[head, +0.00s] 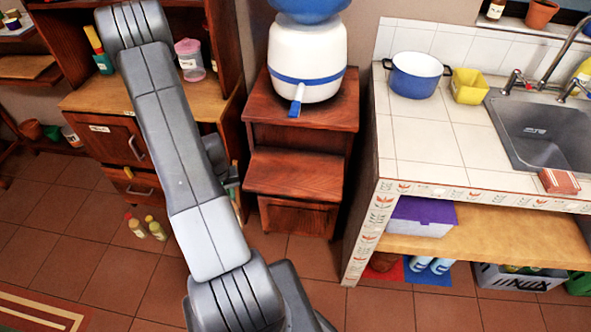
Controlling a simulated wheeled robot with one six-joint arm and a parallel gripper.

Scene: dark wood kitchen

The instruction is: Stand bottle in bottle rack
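Two small bottles with pale yellowish bodies stand on the tiled floor left of my arm, one with a red cap (137,227) and one with a yellow cap (156,229). I cannot tell which bottle is the task's. No bottle rack is clearly recognisable. A grey crate (520,279) with things in it sits under the counter at the right. My arm crosses the picture. What seems to be my gripper (230,174) shows partly behind it, in front of the wooden cabinet. Its fingers are mostly hidden, so its opening and any held thing cannot be told.
Two light blue bottles (430,265) lie under the counter shelf (480,237). A purple-lidded box (421,216) rests on that shelf. A wooden stepped stand (297,175) holds a water dispenser (306,60). A blue pot (415,75) stands left of the sink (545,125). Floor at front left is open.

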